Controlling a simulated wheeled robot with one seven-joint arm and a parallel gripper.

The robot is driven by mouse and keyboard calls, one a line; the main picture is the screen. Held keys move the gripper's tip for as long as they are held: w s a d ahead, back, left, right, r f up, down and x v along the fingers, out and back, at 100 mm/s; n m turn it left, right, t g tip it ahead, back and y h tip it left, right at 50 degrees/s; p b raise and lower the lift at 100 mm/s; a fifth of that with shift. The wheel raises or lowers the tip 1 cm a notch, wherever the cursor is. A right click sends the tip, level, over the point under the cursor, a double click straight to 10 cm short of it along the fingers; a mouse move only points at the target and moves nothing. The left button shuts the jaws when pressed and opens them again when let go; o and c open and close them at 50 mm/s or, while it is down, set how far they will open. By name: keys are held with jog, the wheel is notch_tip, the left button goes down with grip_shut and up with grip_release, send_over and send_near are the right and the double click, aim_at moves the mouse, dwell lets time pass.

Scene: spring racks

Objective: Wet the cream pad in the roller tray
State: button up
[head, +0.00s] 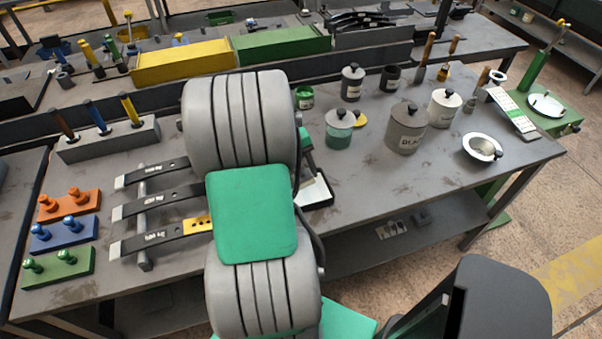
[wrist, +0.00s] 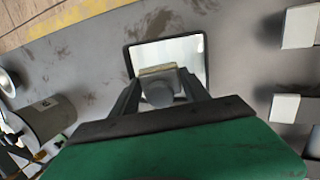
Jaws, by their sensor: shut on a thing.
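The roller tray (wrist: 192,52) is a shallow dark-rimmed tray with a pale, shiny inside. In the wrist view it lies directly beyond my gripper (wrist: 160,90). My gripper is shut on the grey round handle of the cream pad (wrist: 156,69). The pad's cream edge shows over the tray's inside. I cannot tell whether it touches the tray's surface. In the head view my arm hides the pad and much of the tray (head: 317,191), which lies near the bench's front edge.
Left of my arm, several flat bars lie across a grey rod (head: 143,215). Bench space right of the tray (head: 365,190) is clear.

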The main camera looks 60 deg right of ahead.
aim_at(301, 168)
notch_tip(301, 168, up, 4)
jog(key=p, duration=0.4)
jog(key=shift+r, duration=0.15)
jog(key=shift+w, duration=0.1)
